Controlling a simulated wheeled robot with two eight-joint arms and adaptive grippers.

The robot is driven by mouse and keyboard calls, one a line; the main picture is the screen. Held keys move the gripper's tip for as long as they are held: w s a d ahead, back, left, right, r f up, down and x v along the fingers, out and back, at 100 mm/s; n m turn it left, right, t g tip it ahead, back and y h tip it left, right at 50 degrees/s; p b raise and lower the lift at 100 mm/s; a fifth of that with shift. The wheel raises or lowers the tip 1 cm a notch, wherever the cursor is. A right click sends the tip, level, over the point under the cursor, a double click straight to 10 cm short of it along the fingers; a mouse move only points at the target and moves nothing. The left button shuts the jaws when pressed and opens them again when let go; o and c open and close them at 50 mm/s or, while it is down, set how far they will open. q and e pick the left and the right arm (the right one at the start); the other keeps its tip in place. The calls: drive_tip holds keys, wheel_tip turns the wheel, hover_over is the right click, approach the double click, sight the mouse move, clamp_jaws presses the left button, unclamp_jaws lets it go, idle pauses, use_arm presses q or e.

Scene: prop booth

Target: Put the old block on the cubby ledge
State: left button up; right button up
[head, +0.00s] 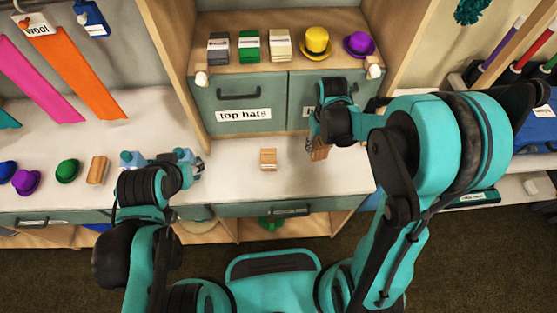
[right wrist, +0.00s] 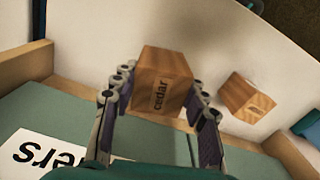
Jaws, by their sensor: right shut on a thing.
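My right gripper (head: 315,146) is shut on a reddish-brown wooden block (head: 319,151), just in front of the right green drawer. In the right wrist view the held block (right wrist: 163,78) reads "cedar" and sits between the fingertips. A second, lighter wooden block (head: 268,159) stands on the white counter to its left; it also shows in the right wrist view (right wrist: 247,98). The cubby's wooden ledge (head: 281,61) is above the drawers. My left gripper (head: 198,170) is low over the counter; its finger state is unclear. I cannot tell which block is the old one.
The "top hats" drawer (head: 238,97) is closed. Small hats and another wooden block (head: 97,170) stand at left. The counter (head: 235,153) is clear between them.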

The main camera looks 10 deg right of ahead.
sight(325, 156)
drive_tip(key=s+d+r+n, duration=0.3)
drive_tip(key=s+d+n, duration=0.15)
drive_tip(key=n, duration=0.35)
drive_tip(key=s+d+r+n, duration=0.3)
drive_tip(key=s+n, duration=0.3)
drive_tip(key=n, duration=0.2)
drive_tip(key=w+a+f+b, duration=0.1)
drive_tip(key=w+f, duration=0.1)
drive_tip(key=w, duration=0.1)
drive_tip(key=w+a+f+b, duration=0.2)
drive_tip(key=w, duration=0.1)
drive_tip(key=w+a+f+b, duration=0.1)
drive_tip(key=w+a+f, duration=0.1)
drive_tip(key=w, duration=0.1)
drive_tip(key=shift+w+f, duration=0.1)
drive_tip(key=shift+f, duration=0.2)
drive_tip(key=shift+a+f+b, duration=0.1)
drive_tip(key=shift+f+b, duration=1.1)
drive_tip(key=shift+f, duration=0.8)
drive_tip(key=shift+f, duration=0.2)
drive_tip(key=o, duration=1.2)
drive_tip(key=shift+r, duration=0.1)
